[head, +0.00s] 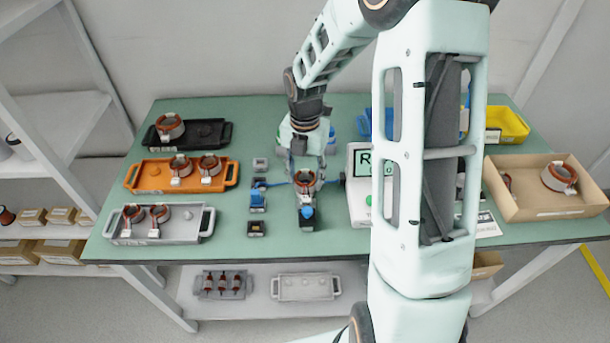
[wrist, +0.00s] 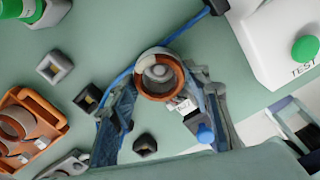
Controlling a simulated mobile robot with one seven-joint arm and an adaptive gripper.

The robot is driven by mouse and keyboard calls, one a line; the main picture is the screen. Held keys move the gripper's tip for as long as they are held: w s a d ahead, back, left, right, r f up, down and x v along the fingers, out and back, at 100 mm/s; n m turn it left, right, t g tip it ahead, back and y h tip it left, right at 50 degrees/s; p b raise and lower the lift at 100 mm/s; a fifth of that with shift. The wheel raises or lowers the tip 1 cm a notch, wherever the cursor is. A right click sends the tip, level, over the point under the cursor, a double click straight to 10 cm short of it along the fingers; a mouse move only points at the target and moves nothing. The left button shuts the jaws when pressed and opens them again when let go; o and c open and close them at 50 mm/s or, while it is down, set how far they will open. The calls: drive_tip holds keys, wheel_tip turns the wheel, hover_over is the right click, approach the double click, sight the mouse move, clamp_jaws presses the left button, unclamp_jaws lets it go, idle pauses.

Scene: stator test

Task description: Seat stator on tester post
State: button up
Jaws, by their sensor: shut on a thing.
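My gripper (head: 305,172) is shut on a copper-and-grey stator (head: 305,183) above the tester's dark base (head: 306,218) at mid-table. In the wrist view, my fingers (wrist: 162,82) stand on both sides of the stator ring (wrist: 180,87), which carries a white tag. A grey round post (wrist: 158,72) shows inside the ring, so the stator looks to be around or directly over it. I cannot tell how far down the stator sits. A blue knob (wrist: 205,134) is on the base beside the ring.
The white tester box (head: 360,213) stands close on the right. Small blocks (head: 257,201) stand to the left. Black, orange (head: 133,178) and grey trays with stators fill the left side. A cardboard box (head: 540,211) with stators is at right. My arm hides part of the table.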

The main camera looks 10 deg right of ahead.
drive_tip(key=shift+f, duration=0.15)
drive_tip(key=shift+f, duration=0.35)
drive_tip(key=o, duration=1.5)
drive_tip(key=shift+o, duration=0.2)
wheel_tip(320, 180, up, 12)
